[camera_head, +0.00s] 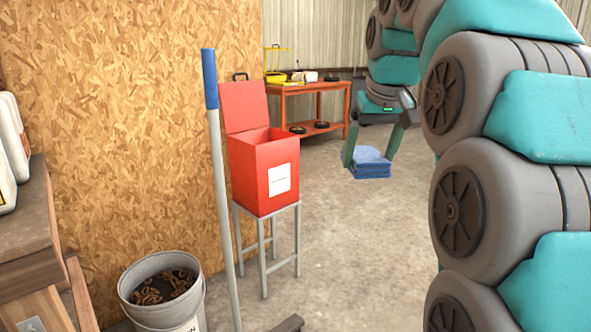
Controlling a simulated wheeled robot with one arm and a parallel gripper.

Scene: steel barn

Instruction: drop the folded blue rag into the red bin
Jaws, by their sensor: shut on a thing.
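The folded blue rag (369,164) is a layered blue stack in the middle of the head view. My gripper (370,150) is shut on it, with a finger on each side, and holds it to the right of the bin. The red bin (262,178) stands on a grey metal stand (268,240) by the particle board wall. Its lid is raised and leans back at the rear, and the opening faces up. A white label is on its front. The inside bottom of the bin is hidden.
A broom with a blue-tipped grey handle (220,190) stands upright just left of the bin. A bucket of rusty pieces (134,312) is at the lower left, near a wooden bench (20,230). An orange table (332,87) stands behind. The concrete floor right of the bin is clear.

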